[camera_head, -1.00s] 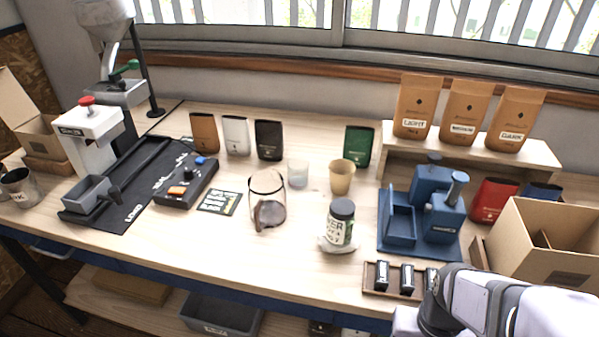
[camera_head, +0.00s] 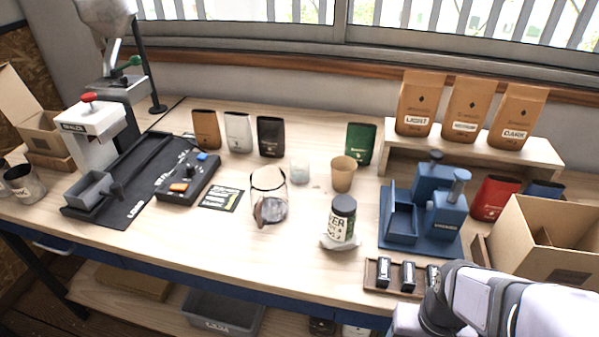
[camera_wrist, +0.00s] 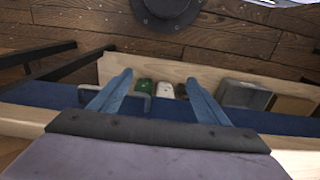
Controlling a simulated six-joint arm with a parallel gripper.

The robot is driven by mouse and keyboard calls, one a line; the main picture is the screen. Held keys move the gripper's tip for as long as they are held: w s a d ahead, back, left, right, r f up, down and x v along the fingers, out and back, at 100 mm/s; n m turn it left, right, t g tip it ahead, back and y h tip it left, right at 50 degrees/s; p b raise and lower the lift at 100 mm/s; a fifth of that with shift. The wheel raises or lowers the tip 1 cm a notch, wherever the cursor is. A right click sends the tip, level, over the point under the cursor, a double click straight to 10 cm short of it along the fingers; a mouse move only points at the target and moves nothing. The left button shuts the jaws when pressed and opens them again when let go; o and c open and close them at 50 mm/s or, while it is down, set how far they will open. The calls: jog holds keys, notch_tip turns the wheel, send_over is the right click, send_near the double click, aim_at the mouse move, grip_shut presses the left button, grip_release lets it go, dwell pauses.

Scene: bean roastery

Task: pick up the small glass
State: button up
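The small glass (camera_head: 300,171) is a clear, short tumbler standing upright on the wooden table in the head view. It stands between the black pouch and the tan paper cup, behind a larger glass jug. My gripper (camera_wrist: 157,88) shows in the wrist view with its two blue fingers spread apart and nothing between them. It points down past the table's front edge toward the lower shelf and floor. In the head view my arm is at the lower right, far from the small glass, and the fingers are out of frame. The glass is not in the wrist view.
The glass jug (camera_head: 269,197) stands in front of the small glass. A tan paper cup (camera_head: 343,174) is to its right, and a dark-lidded jar (camera_head: 341,220) is nearer the front. A blue device (camera_head: 436,207) and a cardboard box (camera_head: 543,240) lie toward my arm.

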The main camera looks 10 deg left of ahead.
jog(key=w+a+r+t+p, duration=0.3)
jog(key=w+r+p, duration=0.3)
jog(key=w+r, duration=0.45)
jog(key=w+a+r+t+p, duration=0.3)
jog(key=w+r+p, duration=0.3)
jog(key=w+r, duration=0.5)
jog(key=w+a+r+n+t+y+b, duration=0.1)
jog(key=w+a+t, duration=0.1)
jog(key=w, duration=0.3)
jog(key=w+a+r+n+t+b, duration=0.1)
jog(key=w+t+b, duration=0.1)
jog(key=w, duration=0.3)
jog(key=n+g+y+b, duration=0.2)
jog(key=n+y, duration=0.7)
jog(key=y, duration=0.1)
send_over(300, 170)
jog(key=d, duration=0.3)
notch_tip(300, 170, down, 3)
jog(key=shift+w+f, duration=0.1)
jog(key=shift+f, duration=2.85)
jog(key=shift+f, duration=0.1)
